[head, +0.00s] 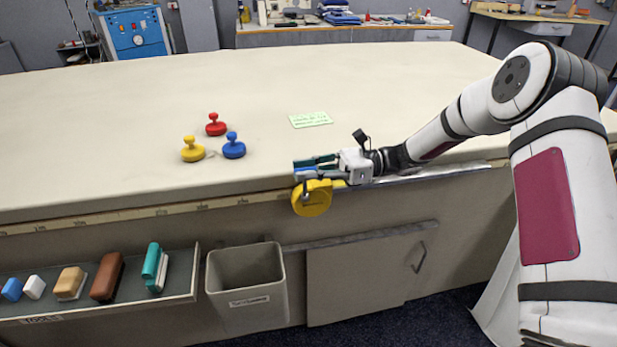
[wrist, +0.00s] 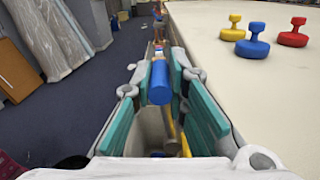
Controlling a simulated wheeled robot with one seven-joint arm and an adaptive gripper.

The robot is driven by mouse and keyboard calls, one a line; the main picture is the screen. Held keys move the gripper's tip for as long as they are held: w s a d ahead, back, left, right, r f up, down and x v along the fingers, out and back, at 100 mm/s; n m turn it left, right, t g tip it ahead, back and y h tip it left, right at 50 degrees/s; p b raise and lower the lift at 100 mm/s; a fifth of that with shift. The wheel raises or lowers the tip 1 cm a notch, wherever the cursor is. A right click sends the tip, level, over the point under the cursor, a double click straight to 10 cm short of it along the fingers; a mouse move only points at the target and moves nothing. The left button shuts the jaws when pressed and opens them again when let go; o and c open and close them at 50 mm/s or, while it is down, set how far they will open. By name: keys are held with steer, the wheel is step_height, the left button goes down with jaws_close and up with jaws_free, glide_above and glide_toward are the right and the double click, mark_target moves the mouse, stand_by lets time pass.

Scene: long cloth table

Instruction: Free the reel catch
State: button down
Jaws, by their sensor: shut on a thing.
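A round yellow reel (head: 313,198) hangs at the front edge of the table, just below my gripper (head: 300,168). A blue cylinder (wrist: 160,82) lies between the teal pads of my gripper in the wrist view (wrist: 159,72); only a bit of blue shows in the head view. The fingers are shut on it, touching both sides. It looks like the reel's catch, but how it joins the reel is hidden. A narrow yellow part (wrist: 185,145) shows low between the fingers in the wrist view.
Red (head: 215,125), yellow (head: 192,150) and blue (head: 234,146) knobbed weights stand on the cloth table (head: 120,110), left of my gripper. A green note (head: 310,119) lies behind it. Below the edge are a grey bin (head: 247,285) and a shelf (head: 180,297) holding several blocks and brushes.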

steer(key=shift+w+f, duration=0.1)
steer(key=shift+w, duration=0.4)
steer(key=c, duration=1.6)
jaws_free()
steer(key=shift+o, duration=0.2)
steer(key=v, duration=1.2)
